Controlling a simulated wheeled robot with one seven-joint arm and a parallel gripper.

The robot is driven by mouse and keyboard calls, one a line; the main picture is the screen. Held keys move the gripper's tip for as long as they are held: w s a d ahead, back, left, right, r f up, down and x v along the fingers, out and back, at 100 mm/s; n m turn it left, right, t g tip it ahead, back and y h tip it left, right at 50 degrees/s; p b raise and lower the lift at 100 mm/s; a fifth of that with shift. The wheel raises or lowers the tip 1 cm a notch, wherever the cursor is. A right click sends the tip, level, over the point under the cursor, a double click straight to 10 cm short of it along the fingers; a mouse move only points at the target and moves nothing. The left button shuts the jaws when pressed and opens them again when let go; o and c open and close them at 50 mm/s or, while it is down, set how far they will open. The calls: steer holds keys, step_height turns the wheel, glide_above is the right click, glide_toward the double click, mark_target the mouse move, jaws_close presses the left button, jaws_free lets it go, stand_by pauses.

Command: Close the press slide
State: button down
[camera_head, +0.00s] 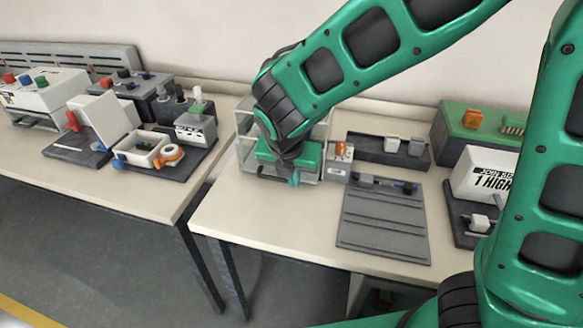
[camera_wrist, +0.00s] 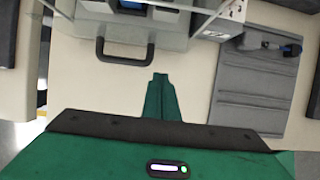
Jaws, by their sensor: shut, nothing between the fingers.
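The press is a clear-walled housing (camera_head: 243,130) on the right-hand table, mostly hidden behind my arm in the head view. In the wrist view, a grey front part (camera_wrist: 120,28) at the top carries a dark U-shaped handle (camera_wrist: 125,64), which I take to be the slide's. How far the slide stands out cannot be told. My gripper (camera_wrist: 160,78) is shut and empty, its tips just in front of the handle's right end in the picture. Contact cannot be told. In the head view my gripper (camera_head: 293,179) is at the housing's front, over the table.
A small control box (camera_head: 339,162) with an orange knob stands right of the press. A grey grooved panel (camera_head: 383,225) lies further right, with a dark rack (camera_head: 380,152) behind it. A second table (camera_head: 150,205) with other devices is at left. Bare tabletop lies in front of the press.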

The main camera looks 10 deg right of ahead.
steer(key=shift+x, duration=0.9)
steer(key=shift+w+d+r, duration=0.1)
steer(key=shift+w+d, duration=0.15)
steer(key=shift+w, duration=0.3)
steer(key=shift+w+d, duration=0.2)
steer(key=shift+w, duration=0.4)
steer(key=shift+w+d, duration=0.25)
steer(key=shift+w, duration=0.45)
